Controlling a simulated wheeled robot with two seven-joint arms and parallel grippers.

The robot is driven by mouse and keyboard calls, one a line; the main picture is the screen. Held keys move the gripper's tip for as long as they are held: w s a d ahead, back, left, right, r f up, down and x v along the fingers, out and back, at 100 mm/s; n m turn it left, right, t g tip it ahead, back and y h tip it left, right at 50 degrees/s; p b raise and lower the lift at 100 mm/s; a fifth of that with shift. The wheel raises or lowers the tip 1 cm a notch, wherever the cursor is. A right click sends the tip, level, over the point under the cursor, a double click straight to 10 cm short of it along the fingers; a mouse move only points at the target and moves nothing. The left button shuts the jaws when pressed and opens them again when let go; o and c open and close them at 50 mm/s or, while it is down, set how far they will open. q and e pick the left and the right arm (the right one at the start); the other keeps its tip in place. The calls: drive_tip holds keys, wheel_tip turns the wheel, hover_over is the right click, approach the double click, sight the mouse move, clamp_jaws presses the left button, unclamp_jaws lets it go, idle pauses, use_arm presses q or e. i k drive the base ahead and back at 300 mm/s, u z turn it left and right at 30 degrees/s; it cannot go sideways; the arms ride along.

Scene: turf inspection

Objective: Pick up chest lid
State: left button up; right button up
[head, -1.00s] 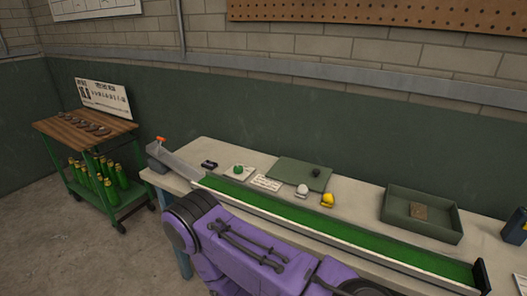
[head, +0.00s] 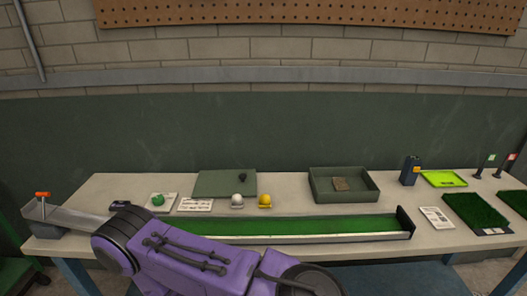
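The chest lid (head: 215,184) is a flat dark green panel with a small black knob on top. It lies on the bench in the head view, left of the open chest. The chest (head: 372,193) is a dark green open box with a small brown block (head: 341,184) inside. A purple arm of mine crosses the lower left of the view, in front of the bench. Neither of my grippers shows in the head view.
A long green turf channel (head: 290,226) with a ramp at left runs along the front. A white ball (head: 238,201) and yellow ball (head: 265,200) sit just before the lid. A green ball (head: 158,199) is left. Turf samples (head: 475,212) lie at right.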

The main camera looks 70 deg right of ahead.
sight(226, 183)
drive_tip(key=z, duration=2.5)
